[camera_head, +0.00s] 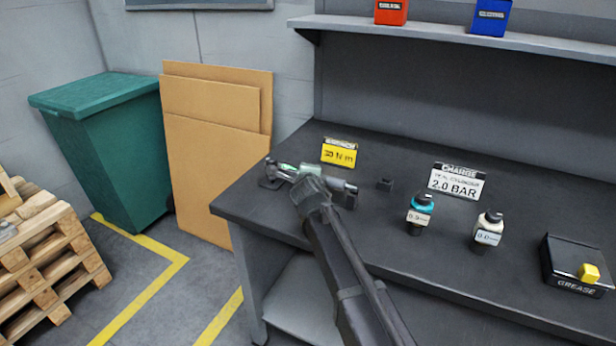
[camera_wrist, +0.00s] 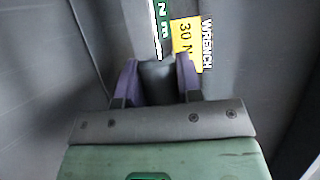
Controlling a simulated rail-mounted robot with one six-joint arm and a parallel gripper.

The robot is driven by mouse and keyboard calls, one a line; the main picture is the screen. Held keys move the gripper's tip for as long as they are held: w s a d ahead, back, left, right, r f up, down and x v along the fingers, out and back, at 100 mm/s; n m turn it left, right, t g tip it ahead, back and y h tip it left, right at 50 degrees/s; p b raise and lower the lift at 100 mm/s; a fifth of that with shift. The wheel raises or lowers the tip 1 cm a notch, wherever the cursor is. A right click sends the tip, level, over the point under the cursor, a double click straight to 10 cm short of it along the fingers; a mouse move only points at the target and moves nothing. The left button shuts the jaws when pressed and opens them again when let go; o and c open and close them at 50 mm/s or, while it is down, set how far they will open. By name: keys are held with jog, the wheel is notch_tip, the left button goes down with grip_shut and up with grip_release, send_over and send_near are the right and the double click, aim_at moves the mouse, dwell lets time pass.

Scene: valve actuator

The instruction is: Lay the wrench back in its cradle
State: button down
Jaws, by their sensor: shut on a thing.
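The wrench (camera_head: 338,184) is a grey bar with a pale green section, in the middle-left of the bench in the head view. My gripper (camera_head: 308,187) is over it with its jaws shut on it. In the wrist view the dark handle (camera_wrist: 157,78) lies between the two purple fingers, and a green and white strip marked "N m" (camera_wrist: 160,25) shows beyond. My gripper hides part of the wrench.
A yellow wrench sign (camera_head: 338,153) stands just behind. A small dark block (camera_head: 385,184) lies to the right.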

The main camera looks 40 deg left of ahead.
jog(key=shift+f+b, duration=0.8)
jog(key=shift+f, duration=0.05)
jog(key=c, duration=0.7)
grip_release()
jog(key=shift+s+d, duration=0.1)
jog(key=p+v, duration=0.3)
jog(key=v, duration=0.7)
jog(key=shift+r+p, duration=0.15)
jog(key=shift+p, duration=0.2)
jog(key=shift+s+d, duration=0.25)
